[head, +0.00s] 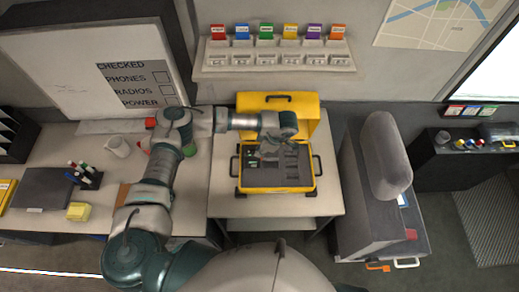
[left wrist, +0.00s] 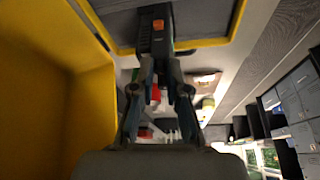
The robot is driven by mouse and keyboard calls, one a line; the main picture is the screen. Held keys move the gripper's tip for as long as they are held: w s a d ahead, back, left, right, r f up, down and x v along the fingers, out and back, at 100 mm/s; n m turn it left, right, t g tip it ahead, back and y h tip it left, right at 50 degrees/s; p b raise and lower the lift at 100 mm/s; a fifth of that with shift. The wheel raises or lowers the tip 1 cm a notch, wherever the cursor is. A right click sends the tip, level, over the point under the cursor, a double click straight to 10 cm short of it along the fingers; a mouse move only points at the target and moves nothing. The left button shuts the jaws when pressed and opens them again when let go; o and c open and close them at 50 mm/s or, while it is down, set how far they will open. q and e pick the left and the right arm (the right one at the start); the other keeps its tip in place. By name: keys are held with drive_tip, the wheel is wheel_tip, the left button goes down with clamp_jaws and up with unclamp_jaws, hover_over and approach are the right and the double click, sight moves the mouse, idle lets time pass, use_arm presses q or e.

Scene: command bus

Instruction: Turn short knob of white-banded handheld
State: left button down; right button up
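The open yellow case (head: 276,189) with a grey foam insert stands on the small table, its lid raised at the back. My left gripper (head: 268,152) reaches in from the left and is low over the insert. In the left wrist view, a dark handheld (left wrist: 156,32) with an orange patch lies between the fingertips of my left gripper (left wrist: 160,66). The fingers appear closed on its body. I cannot make out a white band or the short knob; the gripper hides much of the handheld in the head view. My right gripper is not in view.
A rack (head: 276,59) with coloured tags is on the wall behind. The table's front strip is clear.

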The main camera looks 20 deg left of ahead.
use_arm(q)
drive_tip(key=shift+d, duration=0.2)
drive_tip(key=b, duration=0.1)
drive_tip(key=n, duration=0.1)
drive_tip(key=n+b, duration=0.1)
drive_tip(key=shift+w+a+f+g+b, duration=0.15)
drive_tip(key=shift+a+f+g+b, duration=0.15)
drive_tip(key=shift+g, duration=0.1)
drive_tip(key=shift+a+n+b, duration=0.15)
drive_tip(key=shift+n+b, duration=0.25)
drive_tip(key=shift+n, duration=0.2)
drive_tip(key=shift+a+r+n+g+h, duration=0.15)
drive_tip(key=shift+n+g+h, duration=0.15)
drive_tip(key=shift+n+g, duration=0.15)
drive_tip(key=shift+r, duration=0.15)
drive_tip(key=c, duration=1.2)
unclamp_jaws()
drive_tip(key=shift+d, duration=0.25)
drive_tip(key=shift+r, duration=0.1)
drive_tip(key=v, duration=1.1)
drive_tip(key=shift+w+d+r, duration=0.15)
drive_tip(key=shift+d+r, duration=0.15)
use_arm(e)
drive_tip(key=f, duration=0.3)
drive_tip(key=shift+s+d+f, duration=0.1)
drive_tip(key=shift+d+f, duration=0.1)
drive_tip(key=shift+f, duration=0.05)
